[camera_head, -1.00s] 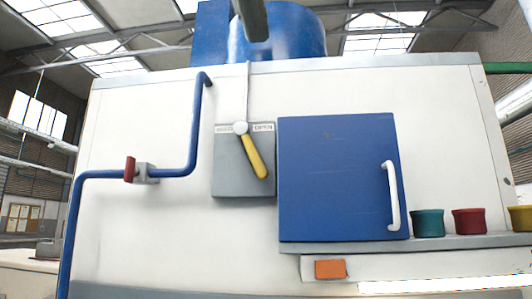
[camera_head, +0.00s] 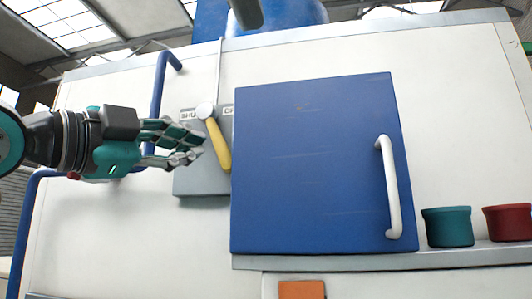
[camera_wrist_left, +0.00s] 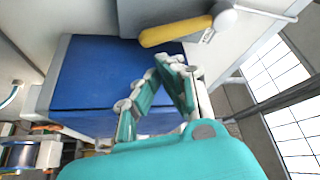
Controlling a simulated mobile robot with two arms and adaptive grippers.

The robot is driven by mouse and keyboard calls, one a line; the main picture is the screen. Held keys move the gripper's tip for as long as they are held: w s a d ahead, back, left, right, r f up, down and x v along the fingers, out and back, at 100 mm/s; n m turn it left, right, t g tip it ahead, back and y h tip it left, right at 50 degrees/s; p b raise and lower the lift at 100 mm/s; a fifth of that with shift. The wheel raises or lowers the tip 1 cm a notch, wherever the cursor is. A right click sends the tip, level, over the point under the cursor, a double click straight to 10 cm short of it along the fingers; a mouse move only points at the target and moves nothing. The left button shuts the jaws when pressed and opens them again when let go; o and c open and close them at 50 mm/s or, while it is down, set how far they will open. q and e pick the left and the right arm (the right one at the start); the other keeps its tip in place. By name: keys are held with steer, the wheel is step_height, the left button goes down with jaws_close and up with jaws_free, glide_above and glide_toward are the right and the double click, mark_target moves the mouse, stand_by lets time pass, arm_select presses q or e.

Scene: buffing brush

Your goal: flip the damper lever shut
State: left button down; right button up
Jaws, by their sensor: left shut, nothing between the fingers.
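The damper lever (camera_head: 218,145) has a yellow handle and a white round pivot at its top. It hangs down and tilts right, on the side of the OPEN label, on a grey plate (camera_head: 203,185). The SHUT label (camera_head: 188,116) is at upper left; the OPEN label is partly hidden. My left gripper (camera_head: 199,145) is shut and empty, just left of the handle in the head view; I cannot tell if it touches. In the left wrist view the handle (camera_wrist_left: 175,32) shows beyond the fingertips (camera_wrist_left: 174,62). My right gripper is out of view.
A large blue door (camera_head: 315,165) with a white handle (camera_head: 391,185) stands right of the lever. A blue pipe (camera_head: 157,90) runs left of the plate, partly behind my arm. A teal cup (camera_head: 447,226) and a red cup (camera_head: 510,221) stand on a ledge at right.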

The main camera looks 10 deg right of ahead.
mark_target(217, 136)
arm_select(q)
steer(key=p+x, duration=0.1)
steer(key=x, duration=0.1)
steer(key=r+p+x, duration=0.1)
steer(key=p+x, duration=0.1)
steer(key=x, duration=0.1)
steer(key=p+x, duration=0.1)
steer(key=x, duration=0.2)
steer(key=shift+d+r, duration=0.1)
steer(key=shift+r, duration=0.35)
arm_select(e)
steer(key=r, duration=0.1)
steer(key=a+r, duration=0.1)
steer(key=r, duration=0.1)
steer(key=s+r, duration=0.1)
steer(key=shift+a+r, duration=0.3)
arm_select(q)
steer(key=shift+f, duration=0.1)
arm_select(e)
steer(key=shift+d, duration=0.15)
arm_select(q)
steer(key=shift+a+f+p, duration=0.15)
steer(key=shift+a+p, duration=0.1)
steer(key=shift+p, duration=0.05)
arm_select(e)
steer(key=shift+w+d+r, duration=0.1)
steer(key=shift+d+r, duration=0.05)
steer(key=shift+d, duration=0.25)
